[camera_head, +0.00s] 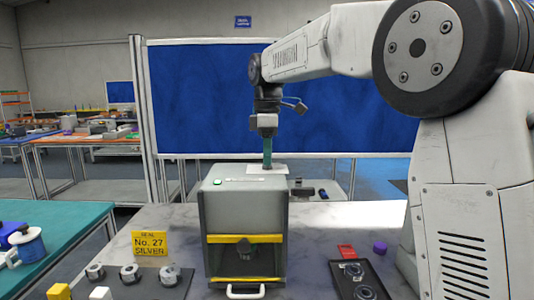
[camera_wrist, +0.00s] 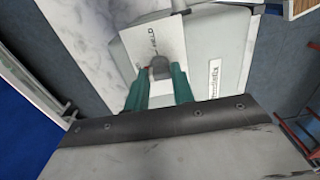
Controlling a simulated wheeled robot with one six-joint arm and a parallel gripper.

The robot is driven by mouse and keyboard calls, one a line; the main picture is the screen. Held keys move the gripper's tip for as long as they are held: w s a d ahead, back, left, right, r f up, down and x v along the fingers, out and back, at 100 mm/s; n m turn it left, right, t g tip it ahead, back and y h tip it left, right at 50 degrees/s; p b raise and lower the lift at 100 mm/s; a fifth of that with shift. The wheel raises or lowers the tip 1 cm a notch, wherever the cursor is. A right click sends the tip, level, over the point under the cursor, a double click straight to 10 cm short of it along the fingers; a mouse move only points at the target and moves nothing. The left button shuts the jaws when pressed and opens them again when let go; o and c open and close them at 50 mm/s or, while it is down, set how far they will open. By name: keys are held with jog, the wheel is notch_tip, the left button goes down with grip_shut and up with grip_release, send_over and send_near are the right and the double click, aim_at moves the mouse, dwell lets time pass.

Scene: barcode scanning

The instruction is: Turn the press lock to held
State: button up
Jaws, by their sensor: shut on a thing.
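The press (camera_head: 226,205) is a grey box with yellow bars and a white front handle, standing on the marble-topped table. On its top lies a white plate (camera_head: 281,172), and in the wrist view the plate (camera_wrist: 139,39) carries lettering that seems to read HELD. A small dark grey lock knob (camera_wrist: 160,66) stands on this plate. My gripper (camera_head: 267,164) points straight down over the plate. In the wrist view its two green fingers (camera_wrist: 160,76) are shut on the knob, one on each side. The knob's pointing direction is hard to tell.
A yellow sign (camera_head: 150,244) reading "No. 27 SILVER" stands left of the press, behind a grey rack (camera_head: 143,285) with metal parts. At right are a black tray (camera_head: 358,280), a red item (camera_head: 346,251) and a purple cylinder (camera_head: 380,248). A blue panel (camera_head: 215,95) stands behind.

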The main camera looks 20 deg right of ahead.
jog(key=shift+m, duration=0.3)
jog(key=m, duration=0.8)
jog(key=shift+m, duration=0.3)
jog(key=m, duration=0.8)
jog(key=shift+m, duration=0.4)
jog(key=o, duration=1)
jog(key=shift+r, duration=0.1)
